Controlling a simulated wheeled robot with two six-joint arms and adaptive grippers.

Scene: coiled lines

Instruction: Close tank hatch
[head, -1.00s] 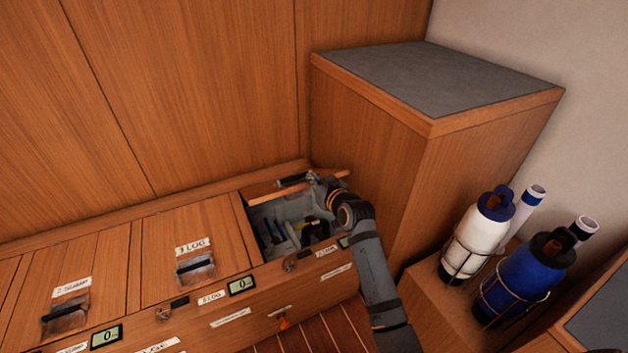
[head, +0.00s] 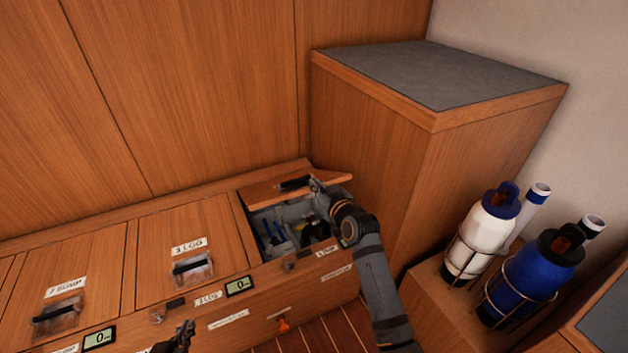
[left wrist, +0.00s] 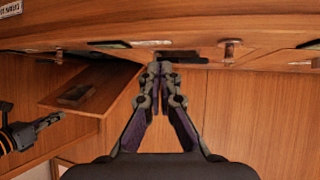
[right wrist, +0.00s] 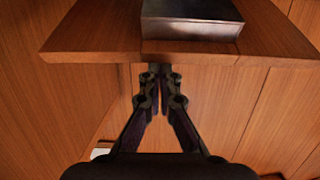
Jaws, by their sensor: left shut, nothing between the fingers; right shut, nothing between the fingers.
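The wooden tank hatch (head: 262,195) stands partly open, tilted over the rear of the grey compartment (head: 268,216) at the right end of the bench. A dark latch handle (head: 294,184) is on it. My right gripper (head: 317,186) is shut and empty at the hatch's right part. In the right wrist view its fingertips (right wrist: 158,70) are at the edge of the hatch (right wrist: 95,40); contact is unclear. My left gripper (head: 186,330) is shut and empty in front of the bench, well away from the hatch. The left wrist view also shows the tilted hatch (left wrist: 108,92).
Closed hatches, one labelled LOG (head: 210,228), lie to the left. A tall wooden cabinet (head: 375,150) stands close on the right. A white bottle (head: 482,235) and a blue bottle (head: 530,275) sit in racks further right. Fittings show inside the open compartment.

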